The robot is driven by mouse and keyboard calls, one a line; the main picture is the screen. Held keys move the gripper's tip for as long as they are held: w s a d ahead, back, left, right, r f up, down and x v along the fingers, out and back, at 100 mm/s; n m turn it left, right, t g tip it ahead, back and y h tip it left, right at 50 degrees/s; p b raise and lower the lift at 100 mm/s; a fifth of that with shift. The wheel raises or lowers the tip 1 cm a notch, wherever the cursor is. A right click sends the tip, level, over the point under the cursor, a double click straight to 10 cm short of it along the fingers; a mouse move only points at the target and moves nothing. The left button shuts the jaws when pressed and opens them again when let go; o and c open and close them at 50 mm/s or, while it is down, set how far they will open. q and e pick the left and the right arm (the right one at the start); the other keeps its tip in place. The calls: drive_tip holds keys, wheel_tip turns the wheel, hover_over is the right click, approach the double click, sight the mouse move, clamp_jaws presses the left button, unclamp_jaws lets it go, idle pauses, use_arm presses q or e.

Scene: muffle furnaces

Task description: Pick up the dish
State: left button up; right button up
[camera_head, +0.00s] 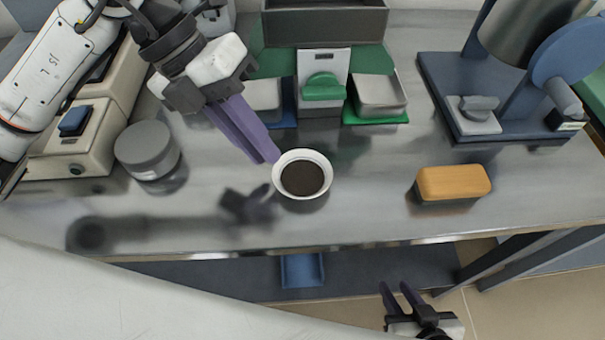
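The dish (321,191) is a small round white bowl with dark contents, upright on the grey metal bench, near its middle. My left gripper (269,155) reaches in from the upper left. Its long purple fingers lie close together, with their tips at the dish's upper-left rim. I cannot tell whether they touch the rim or whether a gap is left between them. My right gripper (401,292) is at the bottom, in front of the bench edge, with its two dark fingers apart and nothing between them.
A grey-lidded jar (146,150) stands left of the dish. An orange-topped block (453,183) lies to the right. Behind are metal trays (379,93) on green and blue bases, and a green-handled device (323,87). A blue stand (475,95) is at the right. Bench between dish and block is clear.

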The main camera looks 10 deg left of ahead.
use_arm(q)
drive_tip(key=x, duration=0.3)
drive_tip(key=shift+w+d+f, duration=0.1)
drive_tip(key=shift+w+f, duration=0.2)
drive_tip(key=shift+f, duration=0.15)
clamp_jaws()
wheel_tip(320, 180, up, 10)
drive_tip(key=p, duration=0.1)
